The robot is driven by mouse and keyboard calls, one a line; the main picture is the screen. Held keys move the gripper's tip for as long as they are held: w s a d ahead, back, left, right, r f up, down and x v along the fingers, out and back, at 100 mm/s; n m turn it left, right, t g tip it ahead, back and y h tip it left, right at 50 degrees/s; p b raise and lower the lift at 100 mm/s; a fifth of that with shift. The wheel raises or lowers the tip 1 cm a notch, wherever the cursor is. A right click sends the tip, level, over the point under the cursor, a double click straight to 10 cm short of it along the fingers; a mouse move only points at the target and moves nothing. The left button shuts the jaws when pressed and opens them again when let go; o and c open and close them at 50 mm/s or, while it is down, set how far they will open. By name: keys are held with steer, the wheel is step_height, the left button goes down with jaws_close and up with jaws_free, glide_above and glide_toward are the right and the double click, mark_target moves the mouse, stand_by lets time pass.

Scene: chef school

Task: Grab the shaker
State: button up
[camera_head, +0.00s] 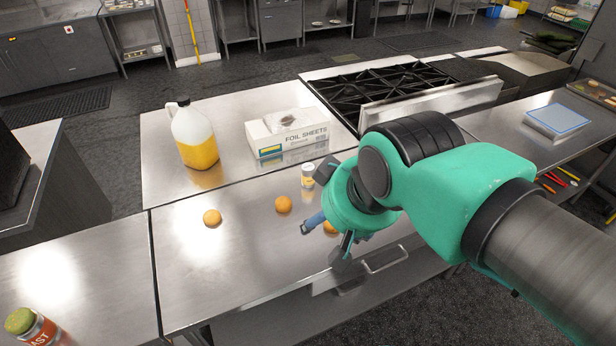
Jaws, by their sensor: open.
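A small pale container with a yellow label, which looks like the shaker (308,176), stands upright on the steel counter in front of the foil box. My gripper (328,216) is just to its right and nearer the camera, with its jaws open. The far part of the gripper comes very close to the shaker in the picture; I cannot tell whether they touch. My wrist hides much of the gripper. A blue-grey piece (314,221) shows at the gripper's left; I cannot tell what it is.
Orange fruits (283,204) (212,217) lie on the counter (190,270), one more partly behind my gripper. A foil sheets box (287,138) and a yellow-liquid jug (194,138) stand behind. A green-topped jar (38,326) is front left. A stove (390,88) is at the back.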

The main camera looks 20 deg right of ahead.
steer(key=w, duration=0.1)
steer(key=m+g+p, duration=0.2)
steer(key=g+p, duration=0.4)
steer(key=p, duration=0.2)
glide_above(308, 168)
step_height(308, 168, down, 19)
steer(key=shift+w+d+f, duration=0.1)
steer(key=shift+f, duration=0.05)
steer(key=shift+f, duration=4.25)
